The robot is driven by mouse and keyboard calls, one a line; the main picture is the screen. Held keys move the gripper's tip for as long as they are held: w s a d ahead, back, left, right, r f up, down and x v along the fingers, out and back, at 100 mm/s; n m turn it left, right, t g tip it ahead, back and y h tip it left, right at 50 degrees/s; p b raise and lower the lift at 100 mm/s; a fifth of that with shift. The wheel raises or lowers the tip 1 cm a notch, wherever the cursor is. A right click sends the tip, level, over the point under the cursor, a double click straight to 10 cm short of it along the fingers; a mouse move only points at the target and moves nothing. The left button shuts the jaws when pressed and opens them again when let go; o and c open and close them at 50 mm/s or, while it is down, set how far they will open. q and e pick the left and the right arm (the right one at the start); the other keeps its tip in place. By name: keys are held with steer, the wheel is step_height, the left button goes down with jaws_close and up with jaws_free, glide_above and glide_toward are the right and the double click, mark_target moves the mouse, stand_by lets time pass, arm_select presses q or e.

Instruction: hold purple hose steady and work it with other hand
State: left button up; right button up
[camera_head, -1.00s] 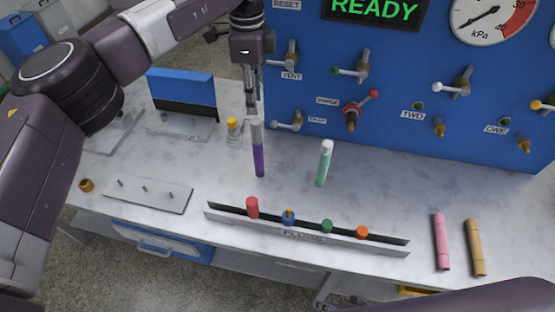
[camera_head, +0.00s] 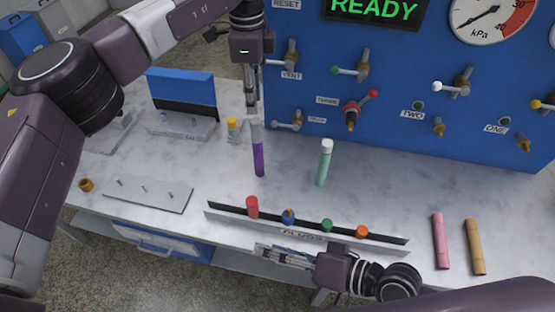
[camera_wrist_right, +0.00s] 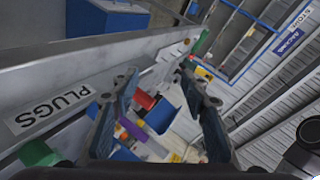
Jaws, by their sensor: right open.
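The purple hose (camera_head: 258,160), with a pale upper end, is upright over the worktop in the head view. My left gripper (camera_head: 252,110) is at its top end from above, fingers close together. I cannot tell whether they are clamped on it. My right gripper (camera_head: 268,252) is low in front of the plug rack, pointing left, well apart from the hose. In the right wrist view its two fingers (camera_wrist_right: 157,78) are spread with nothing gripped between them. A small purple patch (camera_wrist_right: 123,136) shows beyond the fingers there, too small to identify.
The plug rack (camera_head: 380,247) with red, blue, green and orange plugs lies between my right gripper and the hose. A green hose (camera_head: 324,165) stands to the right. Pink (camera_head: 440,242) and tan hoses (camera_head: 475,247) lie farther right. A blue valve panel (camera_head: 400,90) stands behind.

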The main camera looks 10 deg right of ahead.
steer(key=w+d+r+n+t, duration=0.2)
steer(key=w+r, duration=0.1)
steer(key=w, duration=0.4)
steer(key=w+d+r+n+t+h, duration=0.1)
steer(key=w+d+r+n+t, duration=0.25)
steer(key=w, duration=0.35)
steer(key=w+d+r+n+t, duration=0.1)
steer(key=w+r+n+t, duration=0.15)
steer(key=w, duration=0.45)
arm_select(q)
steer(key=shift+w, duration=0.1)
arm_select(e)
steer(key=y, duration=0.1)
glide_toward(261, 147)
steer(key=x, duration=0.4)
steer(key=shift+w+r+n+g, duration=0.1)
steer(key=shift+r+n+g, duration=0.05)
steer(key=shift+n+g, duration=0.25)
steer(key=shift+x, duration=3.6)
steer(key=shift+c, duration=0.3)
